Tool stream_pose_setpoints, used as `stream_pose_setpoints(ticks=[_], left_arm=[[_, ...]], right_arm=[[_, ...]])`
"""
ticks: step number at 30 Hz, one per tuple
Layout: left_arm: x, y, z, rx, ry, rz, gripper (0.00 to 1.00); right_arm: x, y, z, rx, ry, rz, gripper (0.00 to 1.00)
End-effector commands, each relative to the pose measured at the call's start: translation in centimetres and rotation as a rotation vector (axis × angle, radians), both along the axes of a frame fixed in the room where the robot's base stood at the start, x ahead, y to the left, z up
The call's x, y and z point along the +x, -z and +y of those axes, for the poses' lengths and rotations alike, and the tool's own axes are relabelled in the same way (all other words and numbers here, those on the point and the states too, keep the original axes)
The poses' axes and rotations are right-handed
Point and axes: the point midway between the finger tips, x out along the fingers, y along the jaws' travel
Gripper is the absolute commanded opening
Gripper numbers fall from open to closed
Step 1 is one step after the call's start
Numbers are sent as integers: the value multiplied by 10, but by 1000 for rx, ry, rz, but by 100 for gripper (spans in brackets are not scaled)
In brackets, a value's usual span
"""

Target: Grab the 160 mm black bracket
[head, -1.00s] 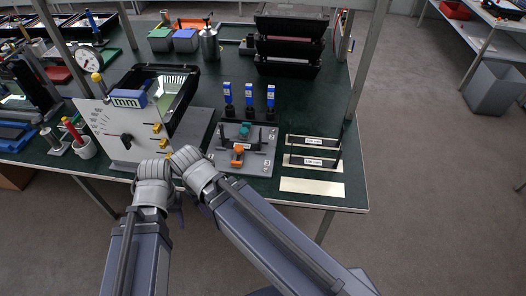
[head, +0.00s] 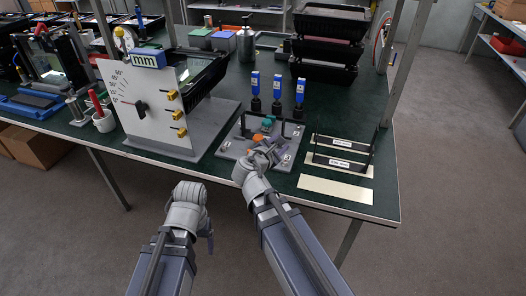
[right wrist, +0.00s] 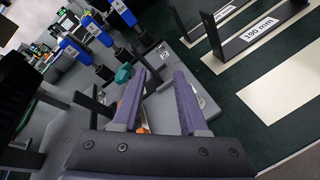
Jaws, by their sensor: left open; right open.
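Two black brackets stand on cream strips at the right of the table. The nearer bracket (head: 341,163) has a white label, too small to read in the head view. In the right wrist view a black bracket (right wrist: 233,48) bears a label like "190 mm"; its middle digit is unclear. A black bar with uprights (head: 289,128) is on the grey fixture plate (head: 232,148). My right gripper (head: 270,148) is over this plate, left of the labelled brackets. Its purple fingers (right wrist: 158,78) are apart and empty. My left gripper (head: 208,228) hangs before the table edge, its fingers mostly hidden.
A bare cream strip (head: 335,190) lies near the front edge. Blue-topped tools (head: 277,92) stand behind the plate, with orange and teal knobs on it. A white dial panel (head: 143,105) stands left. Black bins (head: 328,45) and a table post (head: 402,65) stand behind.

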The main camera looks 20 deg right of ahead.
Motion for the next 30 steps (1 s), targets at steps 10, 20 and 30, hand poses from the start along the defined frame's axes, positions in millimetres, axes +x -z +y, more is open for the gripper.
stream_pose_setpoints(ticks=[10, 20, 30], left_arm=[[0, 63, 0, 0, 0, 0, 80], [0, 62, 0, 0, 0, 0, 80], [0, 63, 0, 0, 0, 0, 80]], right_arm=[[37, -2, -10, -663, -235, 156, 42], [48, -7, -13, -718, -250, 174, 42], [64, -6, -24, -715, -250, 173, 42]])
